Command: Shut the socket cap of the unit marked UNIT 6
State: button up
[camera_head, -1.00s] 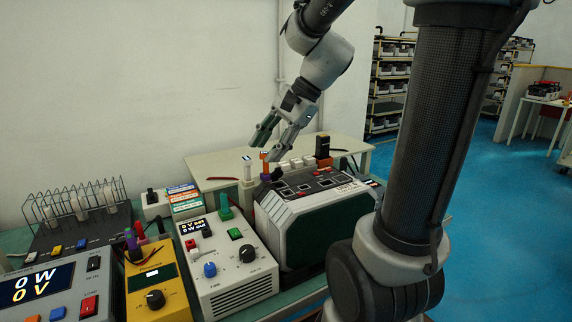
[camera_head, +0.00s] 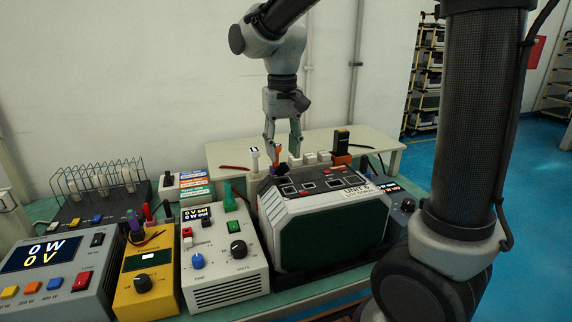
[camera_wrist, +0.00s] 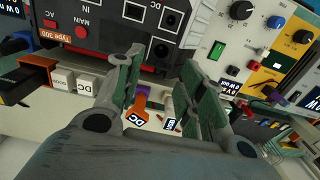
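UNIT 6 (camera_head: 333,235) is a grey case with a dark green front, standing upright on the bench in the head view. Its name label (camera_head: 355,190) is on the sloping top. In the wrist view its dark socket panel (camera_wrist: 100,28) shows red buttons, a "Type 300" label and round black sockets (camera_wrist: 160,50). I cannot make out the socket cap for certain. My gripper (camera_head: 283,148) points down behind the unit's back left top edge. In the wrist view its fingers (camera_wrist: 160,62) are apart with nothing between the pads, their tips near the sockets.
A grey supply (camera_head: 228,262), a yellow meter (camera_head: 148,290) and a wire rack (camera_head: 100,185) are to the left. A pale shelf (camera_head: 230,152) runs behind.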

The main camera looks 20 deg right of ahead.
aim_at(284, 166)
notch_tip(284, 166, down, 5)
jog(key=c, duration=0.7)
jog(key=shift+s+f+t, duration=0.1)
jog(key=shift+s+t, duration=0.2)
jog(key=shift+t, duration=0.3)
jog(key=shift+s+f+t, duration=0.2)
jog(key=shift+f+t, duration=0.05)
jog(key=shift+t, duration=0.75)
jog(key=o, duration=0.7)
jog(key=shift+r, duration=0.1)
jog(key=v, duration=1.2)
